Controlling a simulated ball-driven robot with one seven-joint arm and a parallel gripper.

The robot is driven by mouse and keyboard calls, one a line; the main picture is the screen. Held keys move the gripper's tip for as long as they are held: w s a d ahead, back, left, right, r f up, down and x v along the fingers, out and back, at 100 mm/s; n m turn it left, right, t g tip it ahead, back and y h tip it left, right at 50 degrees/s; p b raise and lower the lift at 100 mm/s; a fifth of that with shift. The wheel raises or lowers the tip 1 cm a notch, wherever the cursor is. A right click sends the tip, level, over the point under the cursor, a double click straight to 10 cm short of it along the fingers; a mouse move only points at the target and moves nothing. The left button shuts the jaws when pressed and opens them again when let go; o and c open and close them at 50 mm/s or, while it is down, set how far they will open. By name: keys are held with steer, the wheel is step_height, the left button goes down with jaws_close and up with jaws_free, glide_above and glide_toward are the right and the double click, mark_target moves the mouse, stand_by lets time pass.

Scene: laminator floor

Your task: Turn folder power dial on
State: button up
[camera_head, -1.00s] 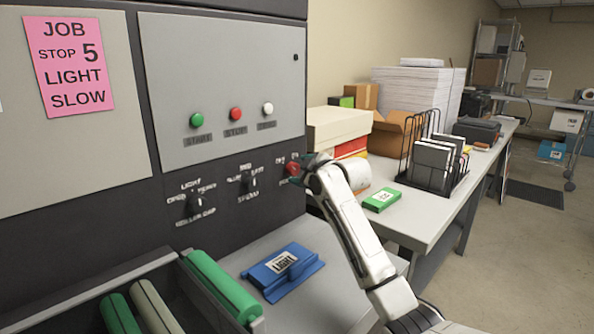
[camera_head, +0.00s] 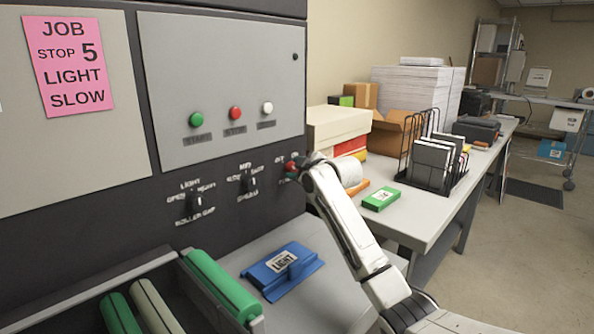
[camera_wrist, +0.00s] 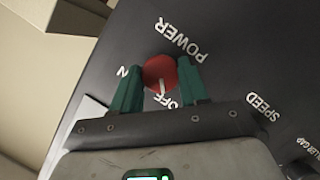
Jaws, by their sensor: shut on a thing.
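The red power dial (camera_wrist: 160,72) sits on the dark panel under the word POWER, which reads upside down and slanted in the wrist view. A white line on the dial points toward the OFF label (camera_wrist: 172,102); the ON label is partly hidden by a finger. My gripper (camera_wrist: 159,82) has its two green fingers on either side of the dial, shut on it. In the head view the dial (camera_head: 291,166) is small at the panel's right edge, partly covered by my gripper (camera_head: 292,171).
Two black knobs, the speed knob (camera_head: 250,184) and the roller gap knob (camera_head: 194,205), are left of the power dial. Green, red and white buttons sit above. A blue LIGHT block (camera_head: 282,268) lies below on a grey surface. A side table (camera_head: 425,222) holds boxes and a rack.

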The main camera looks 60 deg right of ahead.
steer(key=c, duration=0.3)
steer(key=shift+p, duration=0.3)
steer(key=m+y+p, duration=0.3)
steer(key=m+p, duration=0.1)
steer(key=m, duration=0.1)
steer(key=shift+d, duration=0.1)
steer(key=m+t+y, duration=0.1)
steer(key=m+y, duration=0.1)
steer(key=m, duration=0.2)
steer(key=shift+d+f+y, duration=0.1)
steer(key=shift+y, duration=0.3)
steer(key=m+t+y, duration=0.1)
steer(key=m, duration=0.2)
steer(key=shift+d+f+m+y, duration=0.1)
steer(key=shift+m+y, duration=0.2)
steer(key=shift+y, duration=0.1)
